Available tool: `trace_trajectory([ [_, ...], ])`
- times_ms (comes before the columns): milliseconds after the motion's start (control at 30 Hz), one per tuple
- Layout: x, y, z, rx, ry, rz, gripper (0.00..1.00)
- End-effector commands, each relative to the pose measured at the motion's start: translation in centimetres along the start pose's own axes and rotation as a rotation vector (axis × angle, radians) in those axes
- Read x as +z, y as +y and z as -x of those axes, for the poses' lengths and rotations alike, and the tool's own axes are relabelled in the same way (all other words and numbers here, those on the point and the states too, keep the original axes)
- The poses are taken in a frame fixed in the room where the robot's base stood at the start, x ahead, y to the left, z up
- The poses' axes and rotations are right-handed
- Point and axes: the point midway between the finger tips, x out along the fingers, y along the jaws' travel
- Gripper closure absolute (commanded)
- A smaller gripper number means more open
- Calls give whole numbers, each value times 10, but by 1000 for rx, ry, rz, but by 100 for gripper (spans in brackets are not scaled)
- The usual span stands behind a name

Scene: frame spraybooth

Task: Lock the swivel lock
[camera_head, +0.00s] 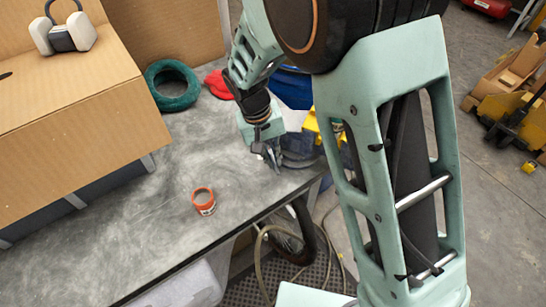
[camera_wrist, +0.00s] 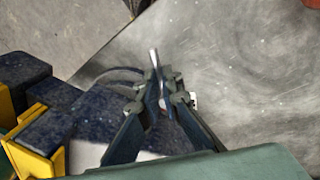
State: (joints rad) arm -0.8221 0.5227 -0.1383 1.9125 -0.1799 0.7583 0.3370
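My gripper (camera_head: 270,158) is low over the right end of the grey worktop, pointing down. In the wrist view its two dark fingers (camera_wrist: 160,92) come close together at their tips. A small silver pin-like piece (camera_wrist: 154,57) shows at the fingertips, and a small pale spot lies between the fingers. I cannot tell whether the fingers grip the piece or only stand around it. I cannot clearly make out the swivel lock in either view; the silver piece may be part of it. My arm and gripper hide part of this area in the head view.
Blue and yellow equipment (camera_wrist: 60,130) stands close left of my gripper in the wrist view. A hose (camera_head: 262,260) hangs below the worktop edge.

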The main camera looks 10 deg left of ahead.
Motion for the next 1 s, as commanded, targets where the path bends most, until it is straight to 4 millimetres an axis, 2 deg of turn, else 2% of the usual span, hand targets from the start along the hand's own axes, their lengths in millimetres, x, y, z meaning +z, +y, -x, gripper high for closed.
trace_trajectory([
  [467, 1, 1, -3, 0, 1, 18, 100],
  [800, 2, 13, -7, -2, 56, 306, 100],
  [1000, 2, 15, -7, -1, 68, 376, 100],
])
